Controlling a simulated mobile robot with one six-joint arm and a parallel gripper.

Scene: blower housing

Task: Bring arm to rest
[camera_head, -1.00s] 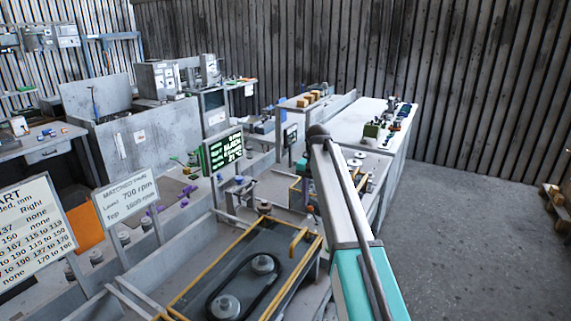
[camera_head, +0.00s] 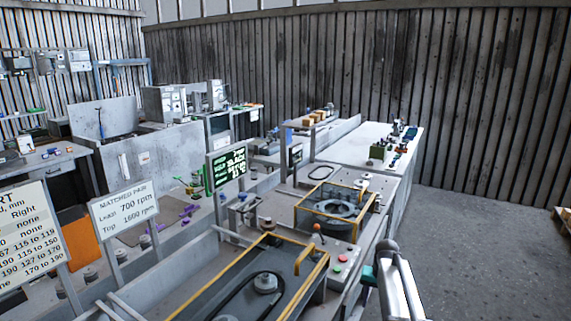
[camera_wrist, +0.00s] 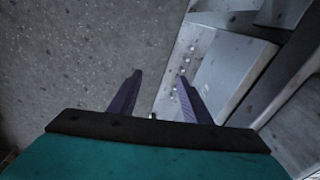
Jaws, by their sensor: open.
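My gripper (camera_wrist: 159,80) shows in the wrist view with its two dark purple fingers apart and nothing between them. It hangs over the grey floor (camera_wrist: 90,45), next to the light metal side of a bench or machine (camera_wrist: 225,70) at the right. In the head view part of my arm (camera_head: 398,285) shows at the lower right, close to the right side of the bench line. My gripper's fingers cannot be seen in the head view.
A yellow-framed belt unit (camera_head: 265,283) and a yellow-framed guard box (camera_head: 335,212) stand on the benches. A control panel with red and green buttons (camera_head: 341,264) is left of my arm. The floor at right (camera_head: 480,240) is clear. A pallet (camera_head: 564,222) lies at the far right edge.

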